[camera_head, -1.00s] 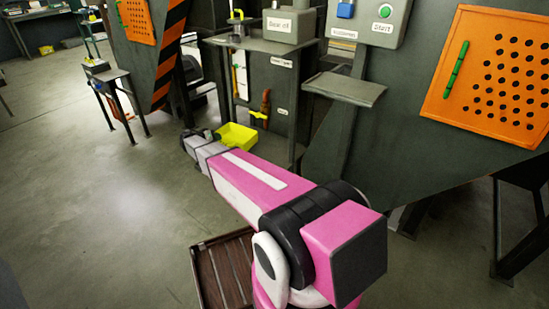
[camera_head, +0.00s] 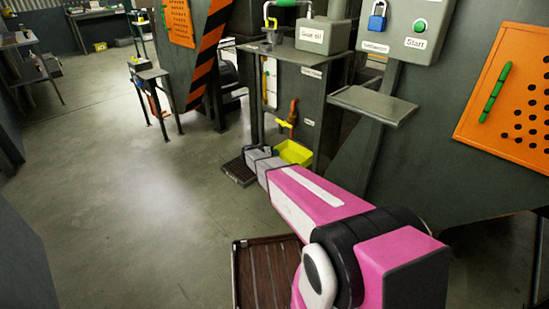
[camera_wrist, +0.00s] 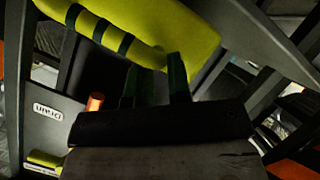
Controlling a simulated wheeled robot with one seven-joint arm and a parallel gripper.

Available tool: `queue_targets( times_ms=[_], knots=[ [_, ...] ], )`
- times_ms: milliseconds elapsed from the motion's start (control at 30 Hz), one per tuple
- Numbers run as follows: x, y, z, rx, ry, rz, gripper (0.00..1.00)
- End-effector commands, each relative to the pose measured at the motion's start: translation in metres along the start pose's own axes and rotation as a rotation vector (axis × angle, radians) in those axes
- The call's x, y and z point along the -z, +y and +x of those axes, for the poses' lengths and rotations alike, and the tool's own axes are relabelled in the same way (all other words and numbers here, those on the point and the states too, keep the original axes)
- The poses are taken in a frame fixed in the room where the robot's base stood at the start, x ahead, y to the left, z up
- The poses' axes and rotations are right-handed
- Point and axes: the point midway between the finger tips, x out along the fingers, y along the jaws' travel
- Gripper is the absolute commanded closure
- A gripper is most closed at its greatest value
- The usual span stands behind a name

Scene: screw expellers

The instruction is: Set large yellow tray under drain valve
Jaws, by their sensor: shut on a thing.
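The yellow tray (camera_head: 293,152) is at the far end of my arm, low at the front of the grey cabinet. The drain valve, an orange-brown pipe (camera_head: 293,112) with a yellow handle (camera_head: 283,124), is on the cabinet front just above the tray in the head view. I cannot tell whether the tray is directly beneath it. In the wrist view, my gripper (camera_wrist: 157,84) is shut on the tray (camera_wrist: 190,35), whose yellow side fills the top. The orange pipe end (camera_wrist: 95,102) shows beside the fingers, near an inverted "Drain" label (camera_wrist: 47,112). My arm hides part of the tray.
The grey cabinet (camera_head: 312,85) carries a labelled box (camera_head: 322,35). A grey shelf (camera_head: 373,104) juts out to its right. A brown slatted panel (camera_head: 238,172) lies on the floor left of my wrist. A small table (camera_head: 153,85) stands back left. Open floor lies left.

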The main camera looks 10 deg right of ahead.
Motion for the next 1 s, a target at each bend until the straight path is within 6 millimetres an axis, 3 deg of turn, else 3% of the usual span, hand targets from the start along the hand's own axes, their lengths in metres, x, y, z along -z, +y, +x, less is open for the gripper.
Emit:
queue_targets(
  times_ms=[100, 300, 333, 400, 767, 1000],
  knots=[
    [-0.011, -0.011, 0.007, 0.000, 0.000, -0.003, 1.00],
    [-0.012, -0.011, 0.007, 0.001, 0.000, 0.000, 1.00],
    [-0.013, -0.012, 0.007, 0.002, -0.001, 0.001, 0.79],
    [-0.012, -0.012, 0.007, 0.001, -0.001, 0.000, 0.56],
    [-0.012, -0.011, 0.004, 0.001, 0.000, -0.001, 0.56],
    [-0.012, -0.010, -0.032, 0.002, 0.001, -0.001, 0.56]
  ],
)
